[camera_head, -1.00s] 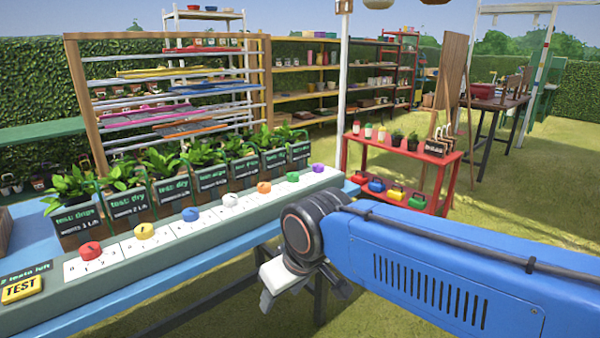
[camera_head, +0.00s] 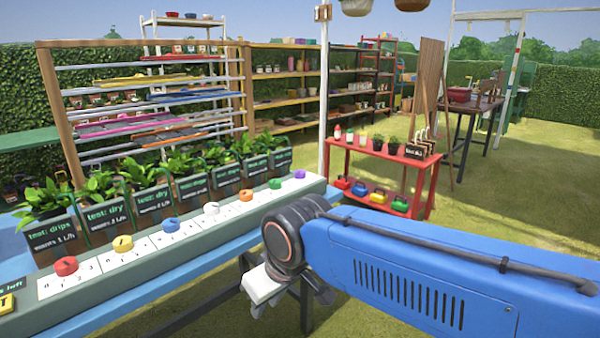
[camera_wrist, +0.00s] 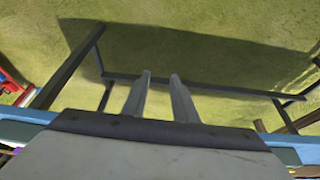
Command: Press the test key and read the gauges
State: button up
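The yellow test key (camera_head: 5,303) is cut off by the left edge of the head view. Above it is a partly cut sign (camera_head: 20,288) reading "...s left". Dark plant boxes carry labels; the nearest (camera_head: 50,236) reads "test: drips" and "wants 1 l/h". The following two read "test: dry"; labels farther along are too small to read surely. Coloured knobs, from a red knob (camera_head: 66,266) to a purple knob (camera_head: 299,174), stand on numbered white plates. My gripper (camera_head: 264,290) hangs in front of the bench, apart from the key. In the wrist view its fingers (camera_wrist: 160,77) are apart and empty, above grass.
The blue bench (camera_head: 150,292) runs diagonally along the left. A red shelf stand (camera_head: 380,160) with pots and coloured cans stands beyond my arm. A white post (camera_head: 324,100) rises behind the bench's far end. Open grass (camera_head: 520,200) lies to the right.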

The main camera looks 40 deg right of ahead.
grip_shut()
dwell(1.4)
